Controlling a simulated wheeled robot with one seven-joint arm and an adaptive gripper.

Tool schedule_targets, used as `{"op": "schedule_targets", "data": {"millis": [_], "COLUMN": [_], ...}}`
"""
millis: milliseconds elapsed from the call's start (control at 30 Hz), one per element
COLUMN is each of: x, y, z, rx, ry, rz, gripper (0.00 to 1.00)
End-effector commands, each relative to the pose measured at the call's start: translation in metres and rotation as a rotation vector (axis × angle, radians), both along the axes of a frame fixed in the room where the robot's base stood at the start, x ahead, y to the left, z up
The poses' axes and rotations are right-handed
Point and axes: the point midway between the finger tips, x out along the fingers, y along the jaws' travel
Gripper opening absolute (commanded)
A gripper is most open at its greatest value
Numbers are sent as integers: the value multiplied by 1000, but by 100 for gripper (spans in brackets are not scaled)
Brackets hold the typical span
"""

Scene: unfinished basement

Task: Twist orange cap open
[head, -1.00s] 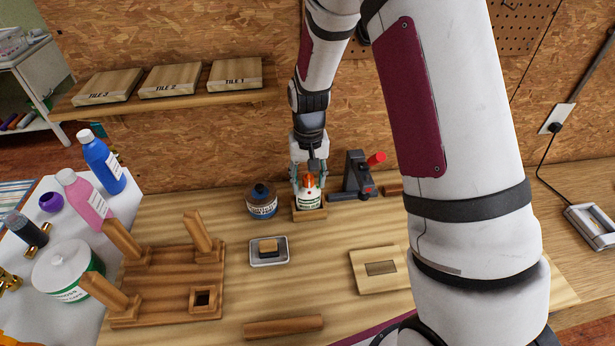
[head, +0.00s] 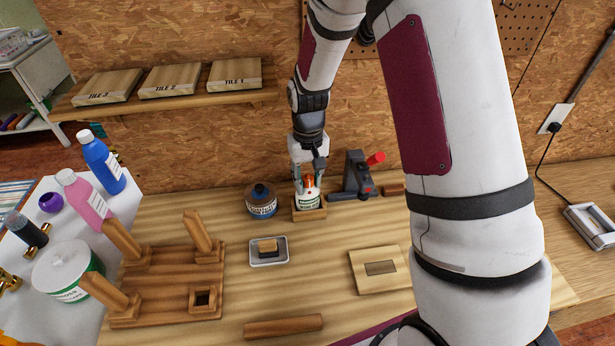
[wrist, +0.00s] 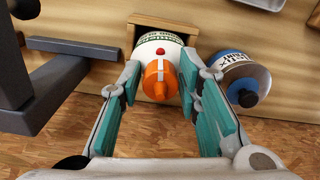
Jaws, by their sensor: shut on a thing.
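The orange cap (wrist: 157,80) tops a white glue bottle (wrist: 165,46) with a green label and a small red dot. The bottle (head: 308,201) stands upright in a shallow wooden holder (head: 310,213) at the back of the bench. My gripper (head: 308,180) reaches down from above and is shut on the orange cap. In the wrist view, the teal-padded fingers of my gripper (wrist: 160,76) flank the cap on both sides. The fingers partly hide the cap in the head view, and the exact contact is hard to see.
A blue-labelled jar (head: 261,202) with a dark top stands close left of the bottle. A dark clamp-like tool with a red knob (head: 375,158) stands close right.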

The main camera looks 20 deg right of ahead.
Motion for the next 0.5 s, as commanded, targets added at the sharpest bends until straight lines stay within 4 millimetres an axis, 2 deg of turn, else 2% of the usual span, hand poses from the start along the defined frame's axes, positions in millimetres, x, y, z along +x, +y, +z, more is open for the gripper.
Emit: {"op": "schedule_targets", "data": {"millis": [100,200,500], "x": [-2,-2,-2], "y": [0,-1,0], "z": [-2,-2,-2], "rx": [2,1,1], "ry": [4,5,5], "rz": [165,251,278], "gripper": [15,15,15]}}
